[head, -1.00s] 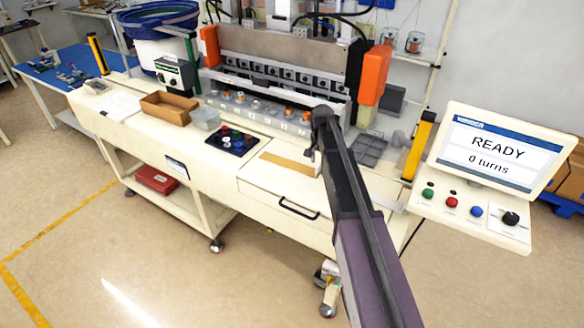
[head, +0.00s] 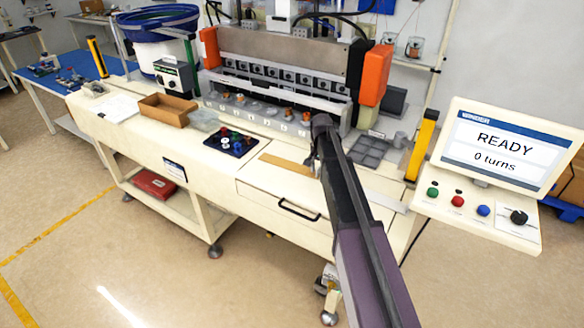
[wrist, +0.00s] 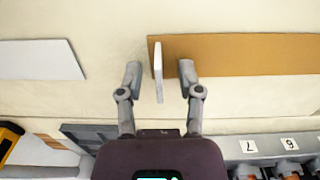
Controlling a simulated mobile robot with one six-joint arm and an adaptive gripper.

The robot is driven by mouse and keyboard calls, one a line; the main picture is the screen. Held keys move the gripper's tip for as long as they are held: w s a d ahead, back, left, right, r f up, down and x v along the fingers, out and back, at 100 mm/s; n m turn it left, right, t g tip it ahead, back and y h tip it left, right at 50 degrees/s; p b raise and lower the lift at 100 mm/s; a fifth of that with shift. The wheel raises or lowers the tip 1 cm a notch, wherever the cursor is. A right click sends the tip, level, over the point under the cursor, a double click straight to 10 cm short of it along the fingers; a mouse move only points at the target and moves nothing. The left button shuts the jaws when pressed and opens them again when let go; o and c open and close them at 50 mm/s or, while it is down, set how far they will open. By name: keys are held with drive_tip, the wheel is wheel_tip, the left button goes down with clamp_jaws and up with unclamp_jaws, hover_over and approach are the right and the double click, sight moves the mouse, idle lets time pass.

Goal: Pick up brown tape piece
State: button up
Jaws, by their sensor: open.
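The brown tape piece (head: 286,163) is a flat tan strip on the cream worktop, in front of the machine. In the wrist view the brown tape piece (wrist: 245,55) runs from between my fingers to the right edge. A thin white upright piece (wrist: 158,75) stands at its left end, between the fingers; I cannot tell whether it is part of the tape. My gripper (wrist: 159,70) is open, one finger on each side of that white piece, with gaps on both sides. In the head view my gripper (head: 316,160) is at the tape's right end, partly hidden by my arm.
A grey compartment tray (head: 372,150) lies right of the tape. A dark board with coloured knobs (head: 230,142), a clear bin (head: 205,121) and a brown box (head: 168,110) stand left. The machine's numbered row (head: 262,118) is behind. A screen (head: 503,147) reads READY, 0 turns.

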clamp_jaws()
drive_tip(key=shift+r, duration=0.15)
idle(0.4)
wheel_tip(320, 180, up, 3)
drive_tip(key=p, duration=0.3)
drive_tip(key=shift+r, duration=0.1)
drive_tip(key=shift+s+r+p, duration=0.2)
drive_tip(key=shift+r+p, duration=0.05)
drive_tip(key=shift+p, duration=0.25)
drive_tip(key=s, duration=0.5)
drive_tip(key=s+d, duration=0.1)
drive_tip(key=s, duration=0.4)
drive_tip(key=s+d+r+p, duration=0.1)
drive_tip(key=s, duration=0.4)
drive_tip(key=shift+s+d, duration=0.2)
drive_tip(key=shift+d, duration=0.05)
